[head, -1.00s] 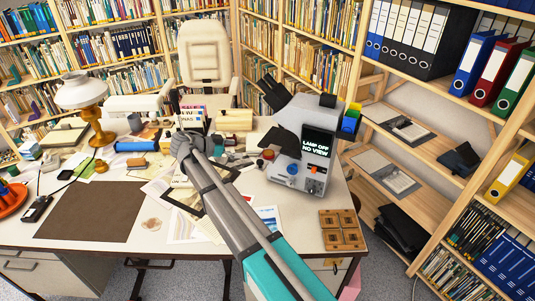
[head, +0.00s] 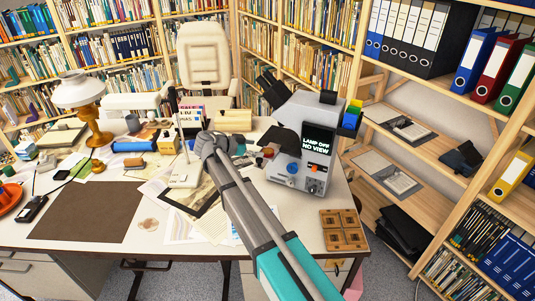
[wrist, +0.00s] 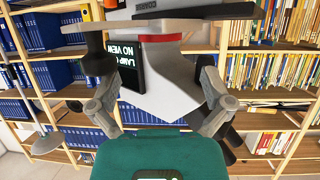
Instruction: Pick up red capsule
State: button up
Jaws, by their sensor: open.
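A small dark red thing (head: 268,152) shows beside the left side of the microscope in the head view. It is too small to tell whether it is the red capsule. My gripper (head: 243,149) is over the desk just left of it, with its fingers pointing right. In the wrist view, which is upside down, my gripper (wrist: 158,75) is open and empty, its two fingers spread apart. A red band (wrist: 160,38) shows on the microscope beyond the fingers. I see no clear capsule in the wrist view.
The microscope (head: 303,135) with a dark screen stands close to the right of my gripper. A wooden tray (head: 342,230) lies at the right front. A lamp (head: 84,95), papers and a brown mat (head: 90,212) fill the left. Bookshelves (head: 420,180) stand behind and right.

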aim_at(269, 149)
jog(key=b+x, duration=0.2)
jog(key=x, duration=0.2)
jog(key=shift+f, duration=0.15)
jog(key=shift+w+d+f, duration=0.15)
jog(key=shift+w+d, duration=0.15)
jog(key=shift+d, duration=0.15)
dwell(0.4)
jog(key=c, duration=1.2)
jog(key=shift+o, duration=0.2)
